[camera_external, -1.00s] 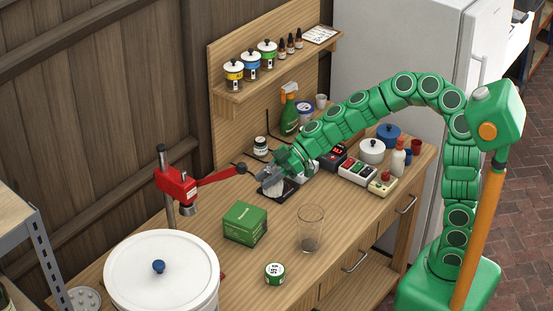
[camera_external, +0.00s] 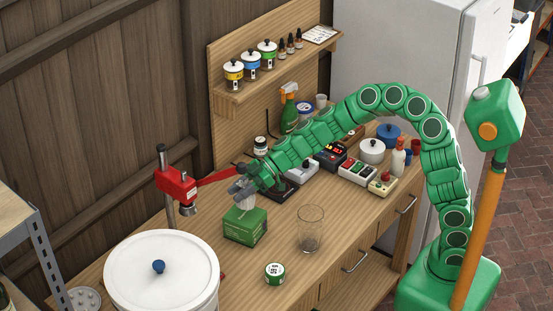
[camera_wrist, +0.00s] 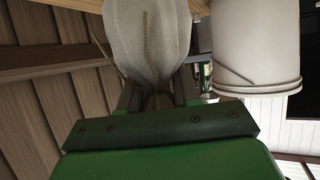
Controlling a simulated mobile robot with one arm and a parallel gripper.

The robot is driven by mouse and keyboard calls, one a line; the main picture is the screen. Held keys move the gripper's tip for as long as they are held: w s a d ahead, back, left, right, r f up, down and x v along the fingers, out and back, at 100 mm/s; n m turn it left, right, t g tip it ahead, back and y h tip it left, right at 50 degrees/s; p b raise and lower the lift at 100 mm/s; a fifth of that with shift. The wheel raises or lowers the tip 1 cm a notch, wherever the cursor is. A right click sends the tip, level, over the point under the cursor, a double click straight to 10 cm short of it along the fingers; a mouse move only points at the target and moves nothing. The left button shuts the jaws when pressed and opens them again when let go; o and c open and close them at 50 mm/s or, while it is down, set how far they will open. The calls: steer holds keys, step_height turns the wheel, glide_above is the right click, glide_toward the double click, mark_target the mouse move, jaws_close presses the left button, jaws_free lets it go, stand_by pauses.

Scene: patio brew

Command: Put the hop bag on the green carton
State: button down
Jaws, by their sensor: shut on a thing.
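The green carton (camera_external: 245,226) stands on the wooden bench, left of the clear glass. My gripper (camera_external: 242,190) is just above the carton's far edge. It is shut on the pale hop bag (camera_external: 244,203), which hangs over the carton's top. I cannot tell from this view whether the bag touches the carton. In the wrist view the mesh hop bag (camera_wrist: 147,35) fills the upper middle, its gathered neck between my fingers (camera_wrist: 155,98).
The red capper (camera_external: 176,186) and its lever stand just left of my gripper. A clear glass (camera_external: 310,230) and a small green tin (camera_external: 274,273) are to the right and front. A white lidded bucket (camera_external: 160,285) is at front left. A dark scale (camera_external: 284,190) lies behind.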

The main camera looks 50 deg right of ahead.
mark_target(238, 205)
steer(key=shift+w+a+f, duration=0.1)
steer(key=shift+w+f, duration=0.1)
steer(key=shift+f, duration=1.6)
steer(key=shift+f, duration=0.1)
steer(key=c, duration=0.8)
jaws_free()
steer(key=v, duration=1.2)
